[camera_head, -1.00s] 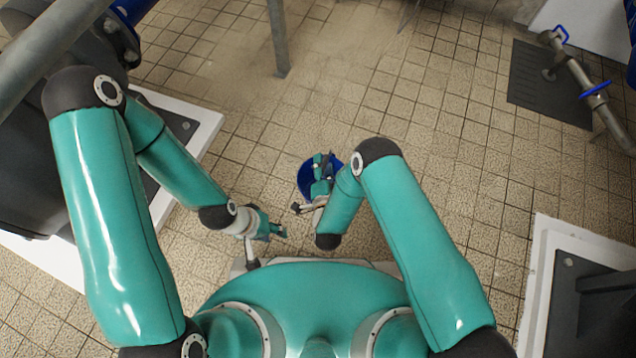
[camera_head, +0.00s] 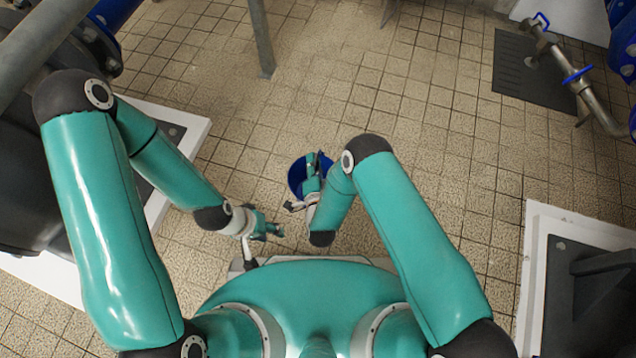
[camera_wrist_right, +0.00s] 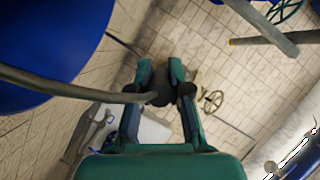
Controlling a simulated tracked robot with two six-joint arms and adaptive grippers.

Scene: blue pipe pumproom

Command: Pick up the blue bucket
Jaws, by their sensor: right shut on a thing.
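The blue bucket (camera_head: 297,176) is in front of my base in the head view, partly hidden by my right gripper and forearm. In the right wrist view the bucket (camera_wrist_right: 45,50) fills the upper left, tilted in that view. Its grey handle (camera_wrist_right: 75,88) runs in between the fingers of my right gripper (camera_wrist_right: 160,85), which is shut on it. In the head view my right gripper (camera_head: 314,163) is over the bucket. My left gripper (camera_head: 277,230) is to the left of and nearer to me than the bucket, apart from it; its finger opening is too small to judge.
A grey post (camera_head: 261,40) stands on the tiled floor beyond the bucket. White plinths with dark equipment stand at left (camera_head: 195,130) and right (camera_head: 530,260). A pipe with blue handles (camera_head: 575,75) is at the upper right. The tiled floor ahead is mostly clear.

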